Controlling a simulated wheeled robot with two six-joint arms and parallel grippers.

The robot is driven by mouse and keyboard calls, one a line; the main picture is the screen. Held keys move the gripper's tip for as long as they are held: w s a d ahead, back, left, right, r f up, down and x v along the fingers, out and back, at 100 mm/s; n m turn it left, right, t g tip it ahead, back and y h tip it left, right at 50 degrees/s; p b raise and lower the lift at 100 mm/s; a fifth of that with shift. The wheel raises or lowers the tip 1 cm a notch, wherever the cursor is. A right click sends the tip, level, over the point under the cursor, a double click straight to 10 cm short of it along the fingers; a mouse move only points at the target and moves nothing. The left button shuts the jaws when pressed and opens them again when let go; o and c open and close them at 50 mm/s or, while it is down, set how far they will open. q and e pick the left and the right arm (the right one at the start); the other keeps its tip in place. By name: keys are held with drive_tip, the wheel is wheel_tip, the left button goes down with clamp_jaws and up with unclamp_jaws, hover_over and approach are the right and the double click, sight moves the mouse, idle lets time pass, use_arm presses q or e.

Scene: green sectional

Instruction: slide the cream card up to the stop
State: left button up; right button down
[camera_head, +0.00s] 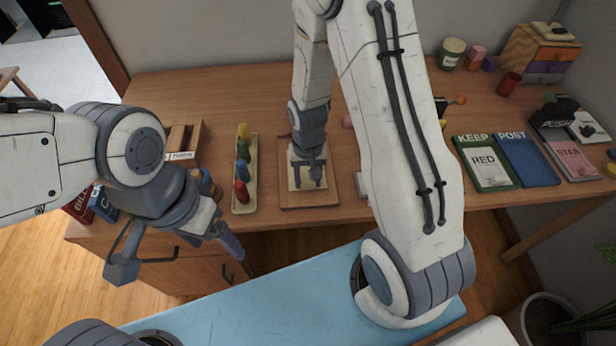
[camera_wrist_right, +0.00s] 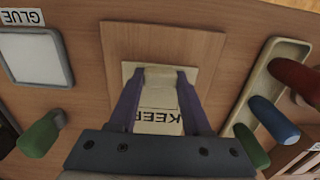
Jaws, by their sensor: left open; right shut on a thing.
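The cream card (camera_wrist_right: 161,98) lies on a square wooden board (camera_head: 308,200) near the table's front edge. It also shows in the head view (camera_head: 294,158), partly under my right gripper. My right gripper (camera_head: 308,182) points down at it, and in the wrist view its two fingers stand on either side of a cream raised part, shut on it. The letters KEEP show between the fingers in the wrist view. A separate stop cannot be made out. My left gripper (camera_head: 178,256) is open and empty, in front of the table's left part.
A tray (camera_head: 238,208) of coloured pegs stands just left of the board. At the right lie a green KEEP panel (camera_head: 490,179), a blue POST panel (camera_head: 528,160) and a STAR card (camera_head: 572,160). The wrist view shows a GLUE label (camera_wrist_right: 20,17) beside a grey-framed pad (camera_wrist_right: 35,58).

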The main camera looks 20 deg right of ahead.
sight(306, 171)
idle(0.3)
drive_tip(key=shift+w+d, duration=0.2)
drive_tip(key=shift+w, duration=0.55)
drive_tip(key=shift+w+d, duration=0.2)
drive_tip(key=shift+w, duration=0.5)
drive_tip(key=shift+w, duration=0.1)
drive_tip(key=shift+w+d+p, duration=0.3)
drive_tip(key=shift+w+p, duration=0.15)
drive_tip(key=shift+w, duration=0.35)
drive_tip(key=shift+c, duration=1.4)
unclamp_jaws()
wheel_tip(306, 171, up, 10)
drive_tip(key=shift+r, duration=0.25)
